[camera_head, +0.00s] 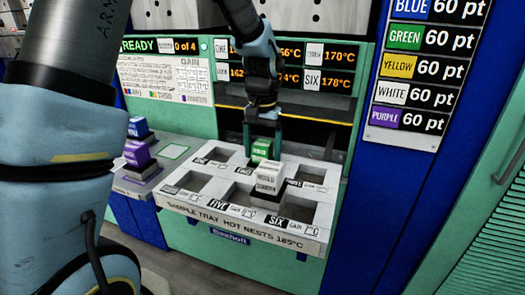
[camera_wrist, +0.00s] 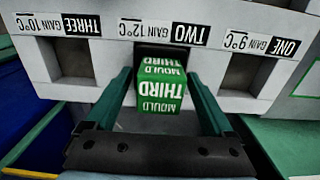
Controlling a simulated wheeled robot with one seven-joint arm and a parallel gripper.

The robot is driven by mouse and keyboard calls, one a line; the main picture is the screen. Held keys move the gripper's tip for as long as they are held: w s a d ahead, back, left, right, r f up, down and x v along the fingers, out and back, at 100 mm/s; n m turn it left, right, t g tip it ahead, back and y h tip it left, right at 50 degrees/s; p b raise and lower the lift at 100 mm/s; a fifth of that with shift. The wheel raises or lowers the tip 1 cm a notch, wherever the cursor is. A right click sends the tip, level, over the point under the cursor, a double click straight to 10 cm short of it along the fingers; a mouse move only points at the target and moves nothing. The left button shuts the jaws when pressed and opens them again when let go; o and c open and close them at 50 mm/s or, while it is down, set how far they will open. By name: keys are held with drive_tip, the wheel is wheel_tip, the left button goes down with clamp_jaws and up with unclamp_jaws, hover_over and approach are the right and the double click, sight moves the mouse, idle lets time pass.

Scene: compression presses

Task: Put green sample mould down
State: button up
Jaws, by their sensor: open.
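The green mould (camera_head: 262,148), marked THIRD MOULD, stands at nest TWO in the back row of the white sample tray (camera_head: 238,222). In the wrist view the green mould (camera_wrist: 161,88) is in front of the dark opening behind the label TWO. My gripper (camera_head: 262,152) reaches down from above, one finger on each side of the mould. In the wrist view my gripper (camera_wrist: 160,78) is open, with a gap between each finger and the mould. How deep the mould sits in the nest is hidden.
A white mould (camera_head: 268,178) stands on the tray just in front of the green one. Nests ONE (camera_wrist: 245,72) and THREE (camera_wrist: 70,60) look empty. A purple mould (camera_head: 137,153) and a blue mould (camera_head: 138,127) stand on a side shelf at left. The press panel rises behind.

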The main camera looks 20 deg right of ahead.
wheel_tip(320, 180, up, 12)
drive_tip(key=shift+r+b, duration=0.15)
drive_tip(key=shift+b, duration=0.2)
drive_tip(key=a+f+n, duration=0.2)
drive_tip(key=a+f, duration=0.1)
drive_tip(key=a, duration=0.5)
drive_tip(key=a+f+n, duration=0.2)
drive_tip(key=a+f, duration=0.1)
drive_tip(key=a, duration=0.5)
drive_tip(key=a+f+n+t, duration=0.1)
drive_tip(key=a+f+n, duration=0.1)
drive_tip(key=a, duration=0.7)
drive_tip(key=shift+s+a+f, duration=0.1)
drive_tip(key=shift+s+f, duration=0.25)
drive_tip(key=shift+f, duration=0.3)
drive_tip(key=s+a+f+n, duration=0.1)
drive_tip(key=s+a+f, duration=0.1)
drive_tip(key=a, duration=0.3)
drive_tip(key=shift+s+t, duration=0.3)
drive_tip(key=shift+s, duration=0.35)
wheel_tip(320, 180, up, 3)
drive_tip(key=p, duration=0.2)
drive_tip(key=shift+f+p, duration=0.2)
drive_tip(key=shift+p, duration=0.15)
